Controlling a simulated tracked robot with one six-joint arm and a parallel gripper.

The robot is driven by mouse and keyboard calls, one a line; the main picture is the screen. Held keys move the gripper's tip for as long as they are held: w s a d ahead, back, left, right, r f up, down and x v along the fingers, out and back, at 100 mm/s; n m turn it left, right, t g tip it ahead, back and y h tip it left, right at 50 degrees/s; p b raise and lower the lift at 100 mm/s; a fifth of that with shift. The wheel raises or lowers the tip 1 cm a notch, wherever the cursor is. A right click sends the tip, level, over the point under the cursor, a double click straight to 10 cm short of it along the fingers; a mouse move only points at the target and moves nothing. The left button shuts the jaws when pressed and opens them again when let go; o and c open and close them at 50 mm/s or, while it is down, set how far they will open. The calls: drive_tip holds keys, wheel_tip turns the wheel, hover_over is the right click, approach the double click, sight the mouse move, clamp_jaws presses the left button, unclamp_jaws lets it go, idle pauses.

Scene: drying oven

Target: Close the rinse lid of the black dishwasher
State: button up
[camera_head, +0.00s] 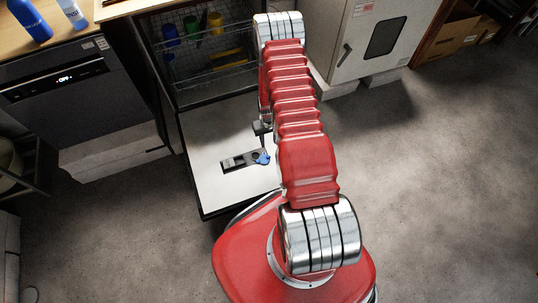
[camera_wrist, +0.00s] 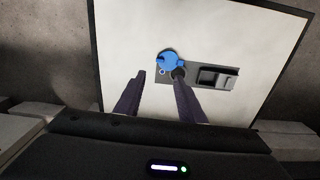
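The black dishwasher (camera_head: 172,75) stands open in the head view, its door folded down with a pale inner panel (camera_head: 215,185). A dark grey dispenser (camera_head: 235,162) is set in that panel. The blue rinse lid (camera_head: 263,158) is at its right end; in the wrist view the lid (camera_wrist: 168,60) is at the dispenser's left end. I cannot tell exactly how far the lid is raised. My gripper (camera_wrist: 160,73) is open and empty, its right fingertip overlapping the lid's lower edge in the wrist view. Contact cannot be told. In the head view the arm hides most of the gripper.
Racks with coloured cups (camera_head: 190,27) are inside the dishwasher. A closed grey dishwasher (camera_head: 50,95) stands to the left under a wooden counter with blue bottles (camera_head: 28,20). A white oven (camera_head: 365,45) stands at the back right. The floor (camera_head: 450,160) at the right is clear.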

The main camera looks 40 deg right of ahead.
sight(269, 157)
drive_tip(key=shift+f, duration=0.1)
drive_tip(key=shift+f, duration=6.8)
clamp_jaws()
